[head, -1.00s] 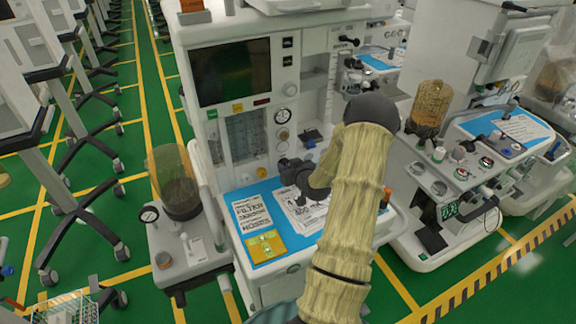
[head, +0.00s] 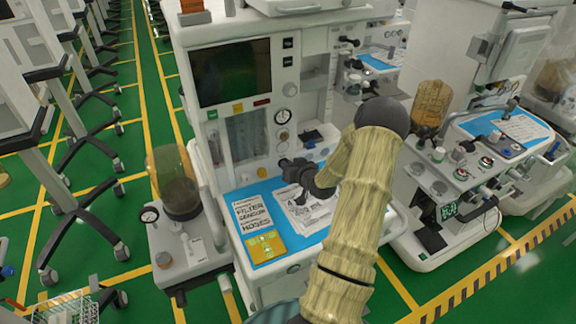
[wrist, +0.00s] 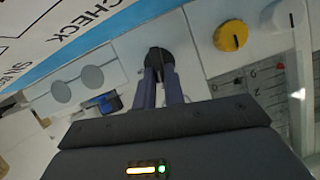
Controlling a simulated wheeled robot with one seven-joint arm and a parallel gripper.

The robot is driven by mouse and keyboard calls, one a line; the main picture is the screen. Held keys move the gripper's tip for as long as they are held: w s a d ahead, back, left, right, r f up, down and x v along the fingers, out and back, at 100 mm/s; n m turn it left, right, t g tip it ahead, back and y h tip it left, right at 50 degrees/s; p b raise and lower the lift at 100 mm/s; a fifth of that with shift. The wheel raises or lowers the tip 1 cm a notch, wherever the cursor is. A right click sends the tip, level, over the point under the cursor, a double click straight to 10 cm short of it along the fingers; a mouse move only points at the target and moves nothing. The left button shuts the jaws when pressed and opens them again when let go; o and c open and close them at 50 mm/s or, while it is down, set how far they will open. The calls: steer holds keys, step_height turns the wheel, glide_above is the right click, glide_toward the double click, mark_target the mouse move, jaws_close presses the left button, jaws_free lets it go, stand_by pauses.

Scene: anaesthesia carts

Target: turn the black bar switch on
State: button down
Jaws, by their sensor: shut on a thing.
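The black bar switch (wrist: 158,58) is a dark round knob on a pale panel at the top middle of the wrist view. My gripper (wrist: 160,76) has its two fingers close together, shut on the switch's bar. The fingers cover part of the bar, so its exact angle is hard to read. In the head view my gripper (head: 287,167) reaches the lower front panel of the anaesthesia cart (head: 325,105), just above the blue work surface. The switch itself is hidden or too small to tell there.
A yellow knob (wrist: 230,35) sits right of the switch, and two grey discs (wrist: 76,85) sit to its left. Printed sheets (head: 262,213) and a yellow card (head: 266,247) lie on the blue surface below my gripper. An amber canister (head: 175,180) stands at left.

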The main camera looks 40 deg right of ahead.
steer(key=m, duration=0.1)
steer(key=m+y, duration=0.1)
steer(key=m+y+p, duration=0.1)
steer(key=shift+s+d+f+t, duration=0.25)
steer(key=shift+d+t, duration=0.15)
steer(key=m, duration=0.1)
steer(key=m+t+y, duration=0.1)
steer(key=f+m, duration=0.1)
steer(key=m, duration=0.1)
steer(key=shift+d+y, duration=0.25)
steer(key=shift+y, duration=0.15)
steer(key=shift+t, duration=0.3)
steer(key=c, duration=1.5)
jaws_free()
steer(key=shift+s+r, duration=0.15)
steer(key=shift+r, duration=0.1)
steer(key=b+v, duration=0.2)
steer(key=v, duration=1.5)
steer(key=shift+s+d, duration=0.1)
steer(key=shift+s, duration=0.05)
